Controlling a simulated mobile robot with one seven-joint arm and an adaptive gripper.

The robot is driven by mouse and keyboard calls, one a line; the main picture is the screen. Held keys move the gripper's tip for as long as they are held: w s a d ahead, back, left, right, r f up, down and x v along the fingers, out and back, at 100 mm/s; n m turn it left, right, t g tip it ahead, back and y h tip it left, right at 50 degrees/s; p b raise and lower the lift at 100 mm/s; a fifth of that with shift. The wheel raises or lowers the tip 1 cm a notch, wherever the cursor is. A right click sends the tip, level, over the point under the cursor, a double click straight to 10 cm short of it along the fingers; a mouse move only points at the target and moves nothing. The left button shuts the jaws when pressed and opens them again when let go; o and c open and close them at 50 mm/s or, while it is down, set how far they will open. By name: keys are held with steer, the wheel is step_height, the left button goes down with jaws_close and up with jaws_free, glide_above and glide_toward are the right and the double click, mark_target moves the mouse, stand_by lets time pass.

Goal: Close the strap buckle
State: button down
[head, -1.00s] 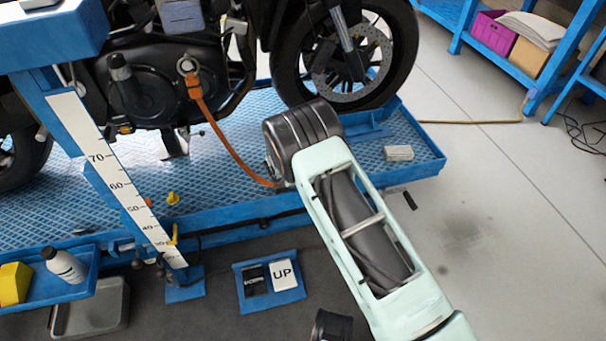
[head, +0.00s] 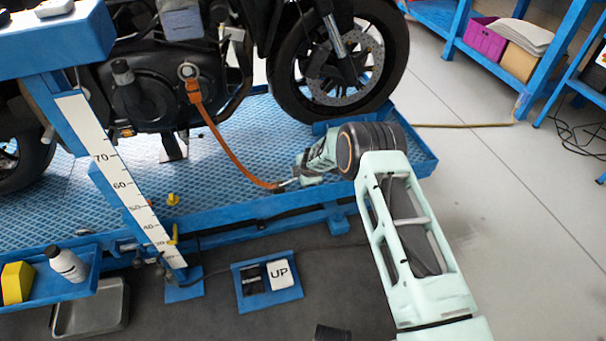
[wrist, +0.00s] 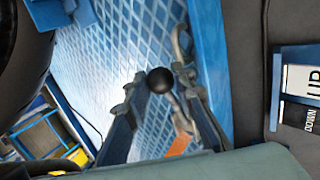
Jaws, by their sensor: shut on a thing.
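An orange strap (head: 230,150) runs from an orange fitting (head: 193,92) on the motorcycle down to the near edge of the blue platform. My gripper (head: 285,185) is at the strap's lower end, beside that edge. In the wrist view, the two fingers (wrist: 160,98) stand on either side of a round black knob (wrist: 160,80) and are shut on it. A metal link or hook (wrist: 180,115) lies by the right finger, with a piece of orange strap (wrist: 180,147) below it. The buckle's shape and how far it is closed cannot be made out.
The motorcycle's front wheel (head: 340,75) stands behind my arm on the blue platform (head: 100,205). A measuring post (head: 120,180) rises at left. The UP pedal (head: 280,273) is on the floor in front. A white bottle (head: 67,264) stands on a side tray.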

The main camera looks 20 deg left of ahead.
stand_by(0.5)
steer(key=c, duration=1.6)
jaws_free()
steer(key=shift+v, duration=6)
steer(key=shift+d, duration=0.1)
